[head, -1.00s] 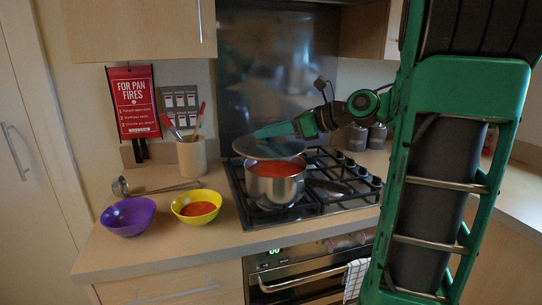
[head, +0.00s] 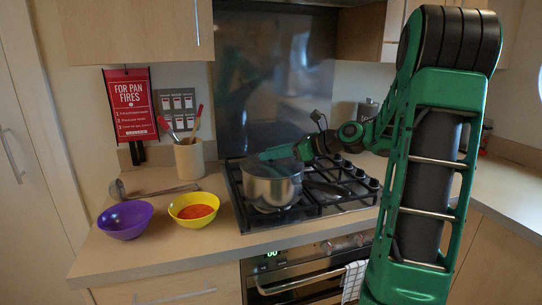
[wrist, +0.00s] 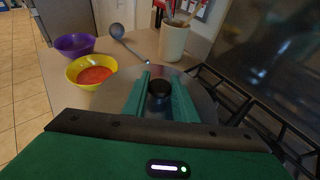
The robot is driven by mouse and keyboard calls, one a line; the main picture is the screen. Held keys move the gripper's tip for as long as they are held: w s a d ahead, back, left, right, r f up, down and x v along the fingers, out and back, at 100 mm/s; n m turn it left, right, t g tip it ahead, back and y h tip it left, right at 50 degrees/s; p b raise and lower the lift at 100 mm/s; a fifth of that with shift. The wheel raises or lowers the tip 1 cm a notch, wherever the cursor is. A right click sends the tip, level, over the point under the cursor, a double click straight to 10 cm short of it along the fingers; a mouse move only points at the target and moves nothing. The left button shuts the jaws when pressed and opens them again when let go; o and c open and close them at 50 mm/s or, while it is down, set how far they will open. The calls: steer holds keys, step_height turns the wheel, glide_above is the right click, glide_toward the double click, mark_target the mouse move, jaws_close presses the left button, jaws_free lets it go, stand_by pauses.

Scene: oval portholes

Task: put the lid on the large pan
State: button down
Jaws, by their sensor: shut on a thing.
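The large pan (head: 272,188) is a steel pot on the left front of the hob. The round glass lid (head: 284,166) lies level over the pan's top and appears to rest on its rim; no red soup shows in the pan. In the wrist view the lid (wrist: 203,97) is a grey disc under my fingers, and the pan is hidden beneath it. My gripper (head: 272,154) is directly above the lid. In the wrist view my gripper (wrist: 161,84) has its two green fingers shut on the lid's dark knob (wrist: 159,94).
A yellow bowl (head: 194,206) with red soup and a purple bowl (head: 125,220) stand on the counter left of the hob (head: 318,205). A ladle (head: 150,192) lies behind them, near a utensil crock (head: 189,157). Dark canisters (head: 368,110) stand behind my arm.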

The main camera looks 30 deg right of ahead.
steer(key=shift+f, duration=0.1)
steer(key=c, duration=1.4)
jaws_free()
steer(key=shift+c, duration=0.2)
steer(key=v, duration=1.2)
steer(key=shift+s, duration=0.1)
